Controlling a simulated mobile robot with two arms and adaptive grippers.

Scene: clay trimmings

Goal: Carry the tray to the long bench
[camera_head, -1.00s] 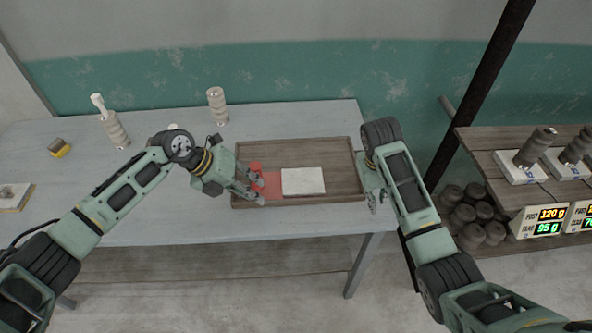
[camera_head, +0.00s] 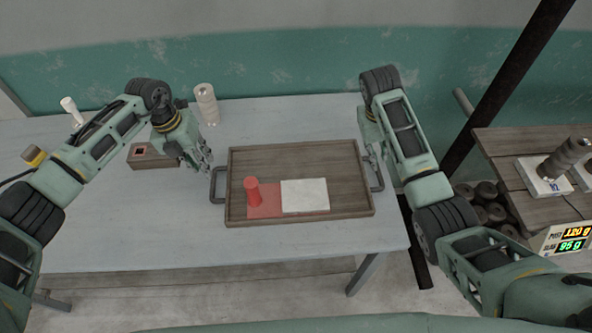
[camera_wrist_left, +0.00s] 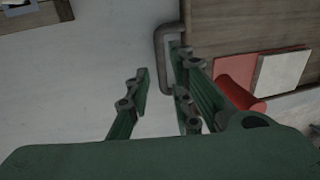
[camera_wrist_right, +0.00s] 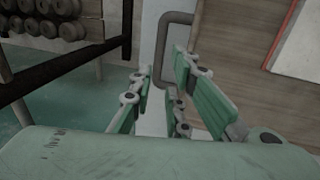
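The tray (camera_head: 290,162) is brown wood with dark handles and lies on the grey-blue table. In it, a red cylinder (camera_head: 253,192) stands on a red square (camera_head: 268,208) beside an empty white square (camera_head: 305,195). My left gripper (camera_head: 207,163) is open, just above and beside the left handle (camera_head: 213,185). In the left wrist view this handle (camera_wrist_left: 158,45) appears between the fingertips, not gripped. My right gripper (camera_head: 372,160) is open by the right handle (camera_head: 379,178), partly hidden by its arm. In the right wrist view that handle (camera_wrist_right: 163,40) appears between the open fingers.
A ridged spool (camera_head: 206,104) and a white-topped object (camera_head: 70,108) stand farther back. Right of a dark post (camera_head: 510,80), a wooden shelf (camera_head: 500,150) holds scales and spools.

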